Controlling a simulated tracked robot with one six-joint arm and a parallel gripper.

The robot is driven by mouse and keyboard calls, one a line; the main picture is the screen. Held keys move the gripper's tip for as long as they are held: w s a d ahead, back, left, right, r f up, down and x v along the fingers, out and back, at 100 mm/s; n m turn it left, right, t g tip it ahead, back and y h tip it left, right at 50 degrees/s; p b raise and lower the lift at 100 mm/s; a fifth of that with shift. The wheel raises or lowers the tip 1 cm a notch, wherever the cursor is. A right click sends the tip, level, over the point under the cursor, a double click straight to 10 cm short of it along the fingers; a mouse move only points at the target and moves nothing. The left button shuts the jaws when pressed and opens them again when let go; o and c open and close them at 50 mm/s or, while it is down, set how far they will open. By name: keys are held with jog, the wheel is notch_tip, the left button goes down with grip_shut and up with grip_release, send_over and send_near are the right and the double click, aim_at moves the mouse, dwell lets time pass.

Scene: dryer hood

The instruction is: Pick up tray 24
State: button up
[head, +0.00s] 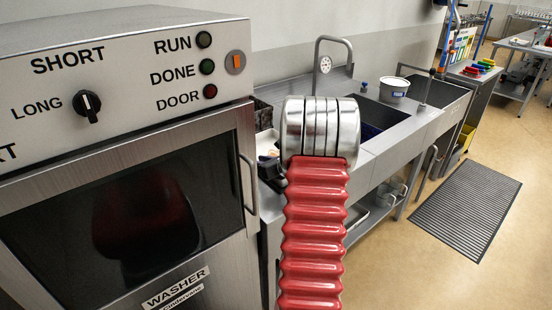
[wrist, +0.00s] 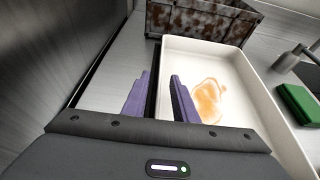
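A white shallow tray (wrist: 262,112) with an orange-brown stain on its floor lies on a steel counter in the wrist view. No number can be read on it. A small part of the tray also shows in the head view (head: 266,141), left of my arm. My gripper (wrist: 160,84) has two purple fingers spread apart, with nothing visibly clamped between them. The right finger overlaps the tray's inside near its left wall, and the left finger is outside over the counter. I cannot tell whether either finger touches the wall. My arm hides much of this area in the head view.
A rusty-stained dark bin (wrist: 205,22) stands just behind the tray. A green block (wrist: 298,104) lies to its right.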

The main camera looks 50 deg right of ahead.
jog(key=shift+c, duration=0.2)
grip_shut()
dwell(0.3)
dwell(0.3)
